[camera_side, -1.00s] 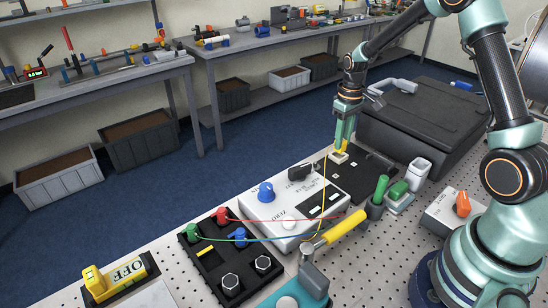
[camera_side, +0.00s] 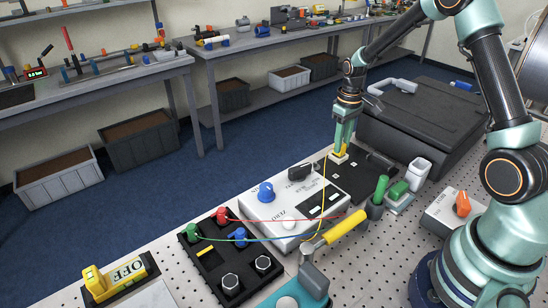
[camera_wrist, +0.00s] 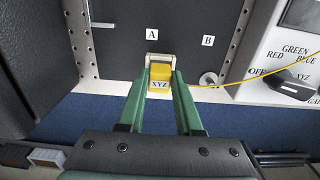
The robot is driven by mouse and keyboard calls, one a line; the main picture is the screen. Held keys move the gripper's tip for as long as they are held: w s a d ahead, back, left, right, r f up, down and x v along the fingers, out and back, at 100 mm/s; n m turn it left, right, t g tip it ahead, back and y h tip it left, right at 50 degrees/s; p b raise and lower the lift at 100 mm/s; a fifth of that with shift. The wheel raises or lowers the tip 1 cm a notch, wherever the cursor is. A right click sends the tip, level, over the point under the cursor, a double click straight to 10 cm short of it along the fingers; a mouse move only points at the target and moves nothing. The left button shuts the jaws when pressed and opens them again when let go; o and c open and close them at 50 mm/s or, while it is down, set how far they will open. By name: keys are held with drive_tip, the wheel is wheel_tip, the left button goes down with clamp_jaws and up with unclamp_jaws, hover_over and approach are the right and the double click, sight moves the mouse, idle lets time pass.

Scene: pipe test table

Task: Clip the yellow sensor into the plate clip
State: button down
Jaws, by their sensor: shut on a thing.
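The yellow sensor (camera_wrist: 160,84), marked XYZ, is between the green fingers of my gripper (camera_wrist: 161,76), which is shut on it. In the side view my gripper (camera_side: 342,145) points down over the far left end of the black plate (camera_side: 362,180). The pale plate clip (camera_wrist: 159,60) is below the letter A label. The sensor's far end is at the clip and appears to overlap it. I cannot tell whether it is fully seated. In the side view the clip (camera_side: 338,159) is right under the fingers, and only a little of the sensor shows.
A thin yellow cable (camera_wrist: 225,86) runs from the sensor to the right. A white meter box (camera_side: 290,208) with a black knob stands beside the plate. A large black case (camera_side: 420,120) is behind it. A label B (camera_wrist: 208,41) and a round metal post (camera_wrist: 208,79) are right of the clip.

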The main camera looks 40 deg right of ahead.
drive_tip(key=shift+f, duration=0.7)
drive_tip(key=c, duration=0.5)
unclamp_jaws()
wheel_tip(320, 180, up, 12)
drive_tip(key=shift+r, duration=0.15)
drive_tip(key=s+a+r+t, duration=0.5)
drive_tip(key=s+a+r, duration=0.4)
drive_tip(key=s+a, duration=0.4)
drive_tip(key=shift+s+a+r+t, duration=0.2)
drive_tip(key=shift+s+a+t, duration=0.15)
drive_tip(key=shift+a, duration=0.65)
